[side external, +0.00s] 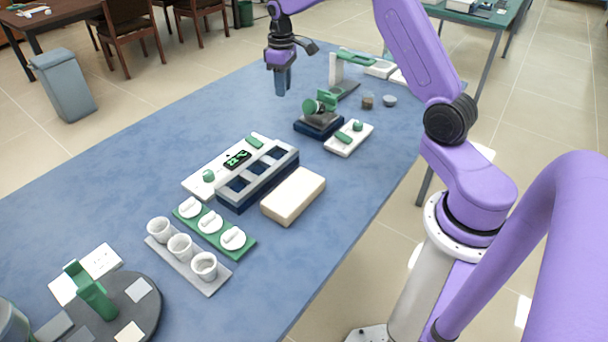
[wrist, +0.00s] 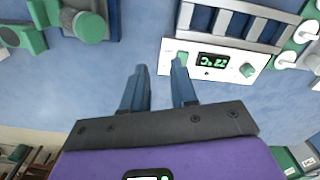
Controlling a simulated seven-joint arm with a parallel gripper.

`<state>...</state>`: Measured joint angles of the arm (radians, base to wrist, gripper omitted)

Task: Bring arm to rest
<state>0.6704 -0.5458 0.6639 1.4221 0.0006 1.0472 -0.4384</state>
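My purple arm holds my gripper (side external: 283,84) in the air above the far part of the blue table (side external: 110,190). The fingers point down, clear of everything. In the side view the green and dark blue device (side external: 319,120) stands to the right of and below the fingers.
The furnace block with dark openings (side external: 258,176) and its white control panel (side external: 203,183) stand mid-table beside a cream block (side external: 293,196). Nearer are a green tray of lids (side external: 246,249), a grey tray of crucibles (side external: 213,287) and a dark round turntable (side external: 143,312). The left table area is clear.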

